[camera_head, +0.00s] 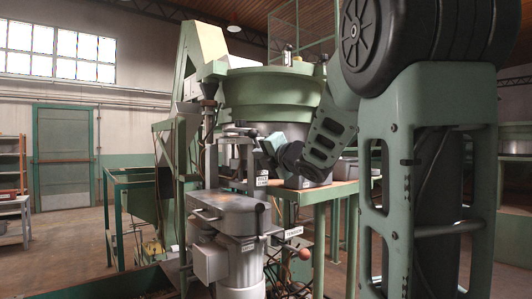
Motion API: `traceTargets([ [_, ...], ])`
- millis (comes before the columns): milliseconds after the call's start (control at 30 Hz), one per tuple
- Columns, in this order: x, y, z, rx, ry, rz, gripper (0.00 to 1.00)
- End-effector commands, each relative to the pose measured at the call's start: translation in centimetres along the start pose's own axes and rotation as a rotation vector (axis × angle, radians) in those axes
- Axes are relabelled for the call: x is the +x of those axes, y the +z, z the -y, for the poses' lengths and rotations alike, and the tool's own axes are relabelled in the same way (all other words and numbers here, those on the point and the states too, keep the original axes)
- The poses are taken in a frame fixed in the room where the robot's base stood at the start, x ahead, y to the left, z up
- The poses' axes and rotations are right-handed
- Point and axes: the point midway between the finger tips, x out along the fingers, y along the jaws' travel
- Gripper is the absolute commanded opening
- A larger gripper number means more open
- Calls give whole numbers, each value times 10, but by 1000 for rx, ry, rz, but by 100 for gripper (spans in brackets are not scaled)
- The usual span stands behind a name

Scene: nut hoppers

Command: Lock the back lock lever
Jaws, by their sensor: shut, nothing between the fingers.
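A small white label plate (262,181), whose lettering is too small to read surely, sits on the machine below my gripper. A short dark-ended handle (240,131), possibly the back lock lever, sticks out near the top of the grey upright post, just left of my gripper. My gripper (260,145) reaches in from the right and points left, near the handle. Its fingers are shut with nothing visible between them. I cannot tell whether they touch the handle. My wrist and the machine hide part of this area.
A grey motor unit (233,262) stands below, with a white label reading TENSION (293,232) and an orange-brown knob (304,254) beside it. A large green hopper bowl (268,95) stands behind. Green railings (130,205) stand left. Open floor lies toward the green door (63,158).

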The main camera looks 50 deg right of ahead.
Motion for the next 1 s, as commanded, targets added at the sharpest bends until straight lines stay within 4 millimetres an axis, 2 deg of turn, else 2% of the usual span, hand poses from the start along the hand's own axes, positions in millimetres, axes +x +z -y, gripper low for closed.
traceTargets([
  [100, 27, 1, 0, 5, -1, -2, 0],
  [267, 58, 1, -1, 5, 0, -2, 0],
  [333, 60, 16, -4, 2, -3, 3, 0],
  [500, 64, 34, -2, 2, -2, 2, 0],
  [1000, 66, 39, 0, 2, 0, 0, 0],
])
